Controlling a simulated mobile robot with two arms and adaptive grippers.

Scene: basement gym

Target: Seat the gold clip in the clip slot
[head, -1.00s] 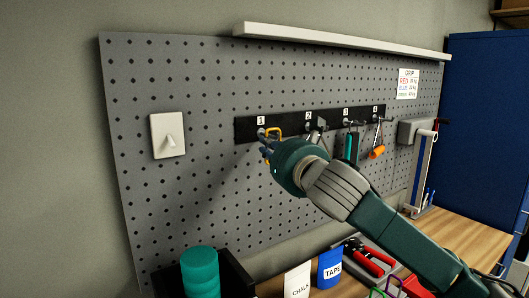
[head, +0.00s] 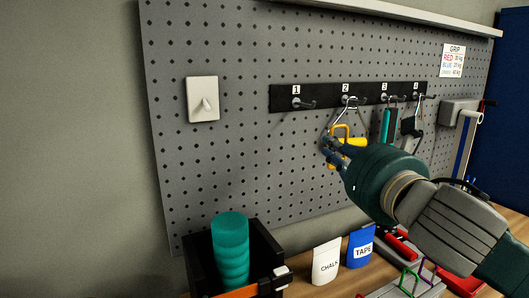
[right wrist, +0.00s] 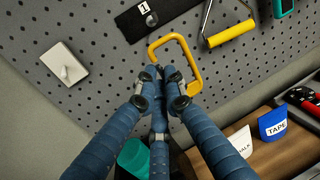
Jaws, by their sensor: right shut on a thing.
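The gold clip (head: 341,126) is a loop, held at its lower end in my right gripper (head: 330,148). In the right wrist view the clip (right wrist: 193,62) stands up from the shut fingertips (right wrist: 163,82), with its open middle showing the pegboard behind. It is apart from hook 1 (head: 306,104), which is bare, and lies below and right of it in the head view. It overlaps the yellow-handled grip (head: 356,142) hanging on hook 2 there; in the wrist view the two are apart. No slot is clearly marked as the clip slot. My left gripper is not in view.
The pegboard (head: 230,150) carries a white switch (head: 203,100) and a black numbered hook strip (head: 325,97) with tools hanging right of hook 1. Below stand a black bin (head: 266,250), a chalk bag (head: 326,262), a tape bag (head: 360,247) and a tray with coloured loops (head: 410,283).

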